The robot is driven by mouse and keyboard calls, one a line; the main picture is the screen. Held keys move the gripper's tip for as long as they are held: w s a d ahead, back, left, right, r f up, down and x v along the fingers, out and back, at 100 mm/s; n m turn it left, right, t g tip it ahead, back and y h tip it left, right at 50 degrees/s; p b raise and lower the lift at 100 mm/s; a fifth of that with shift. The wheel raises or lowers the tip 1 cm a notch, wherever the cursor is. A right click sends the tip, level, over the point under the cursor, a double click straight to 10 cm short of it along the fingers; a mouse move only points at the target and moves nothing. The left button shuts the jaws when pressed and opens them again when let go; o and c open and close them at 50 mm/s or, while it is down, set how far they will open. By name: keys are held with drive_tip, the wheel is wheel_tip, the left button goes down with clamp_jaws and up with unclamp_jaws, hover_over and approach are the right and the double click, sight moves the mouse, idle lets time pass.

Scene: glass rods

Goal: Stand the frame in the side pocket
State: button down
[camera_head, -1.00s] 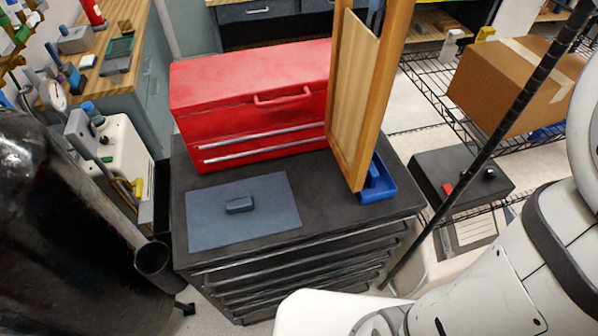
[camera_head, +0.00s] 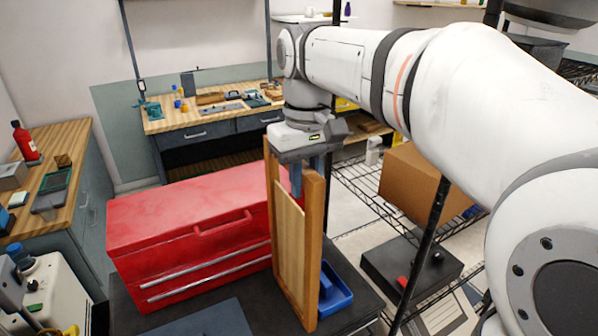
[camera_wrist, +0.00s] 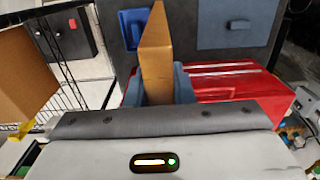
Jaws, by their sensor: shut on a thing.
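The wooden frame (camera_head: 290,250) is upright, with a lighter panel inside its orange-brown border. It stands or hangs at the right end of the red toolbox, and I cannot tell whether its lower edge touches the cart top. My gripper (camera_head: 308,172) points down and is shut on the frame's upper end. In the wrist view the blue-grey fingers (camera_wrist: 158,88) flank the frame (camera_wrist: 156,50). A blue tray (camera_head: 340,306) lies just right of the frame, partly hidden by it; it also shows in the wrist view (camera_wrist: 127,32). I cannot clearly make out a side pocket.
The red toolbox (camera_head: 180,217) fills the cart's back left. A blue-grey mat (camera_head: 215,322) lies in front, with a small block (camera_wrist: 238,25) on it. A wire rack with a cardboard box (camera_head: 425,182) and a black case (camera_head: 405,262) stands right, behind a black post (camera_head: 428,240).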

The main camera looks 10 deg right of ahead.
drive_tip(key=shift+f, duration=0.1)
drive_tip(key=c, duration=1.3)
unclamp_jaws()
drive_tip(key=shift+o, duration=0.2)
